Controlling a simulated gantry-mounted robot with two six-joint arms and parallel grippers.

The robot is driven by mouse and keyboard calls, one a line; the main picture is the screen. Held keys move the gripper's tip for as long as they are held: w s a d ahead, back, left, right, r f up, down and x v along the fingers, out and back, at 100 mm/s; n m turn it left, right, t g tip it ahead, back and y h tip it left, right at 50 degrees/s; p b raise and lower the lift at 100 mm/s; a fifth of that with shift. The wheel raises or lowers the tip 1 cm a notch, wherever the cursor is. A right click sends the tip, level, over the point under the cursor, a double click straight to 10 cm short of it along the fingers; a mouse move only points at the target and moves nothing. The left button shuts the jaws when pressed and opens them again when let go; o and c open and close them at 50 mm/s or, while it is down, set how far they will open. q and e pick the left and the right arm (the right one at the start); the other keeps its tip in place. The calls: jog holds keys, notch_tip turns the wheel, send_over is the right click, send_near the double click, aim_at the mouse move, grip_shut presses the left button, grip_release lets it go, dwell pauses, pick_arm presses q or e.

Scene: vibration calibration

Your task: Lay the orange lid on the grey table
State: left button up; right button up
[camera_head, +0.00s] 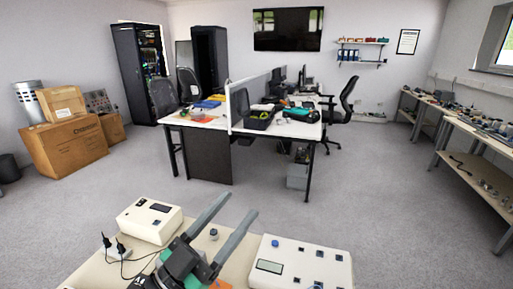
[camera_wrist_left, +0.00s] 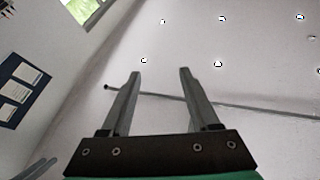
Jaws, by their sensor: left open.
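My left gripper (camera_head: 240,204) is above the near table (camera_head: 92,272), its two grey fingers apart and pointing up and to the right. In the left wrist view the gripper (camera_wrist_left: 160,73) is open with nothing between its fingers, facing a pale wall. A small orange patch (camera_head: 221,284) shows at the bottom edge of the head view, just right of my left wrist. It is mostly cut off or hidden, so I cannot tell whether it is the orange lid. The near table's top looks pale beige. My right gripper is out of view.
A small round grey part (camera_head: 214,234) sits behind my gripper.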

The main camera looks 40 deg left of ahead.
pick_arm(q)
jog(key=s+d+r+t, duration=0.1)
jog(key=d+r, duration=0.2)
jog(key=r, duration=0.3)
jog(key=s+d+r+n+t+h, duration=0.1)
jog(key=d+r+t, duration=0.1)
jog(key=r, duration=0.5)
jog(key=s+d+r+t+h, duration=0.1)
jog(key=d+r, duration=0.3)
jog(key=r, duration=0.3)
jog(key=shift+r, duration=0.25)
jog(key=shift+o, duration=0.4)
jog(key=shift+s, duration=0.1)
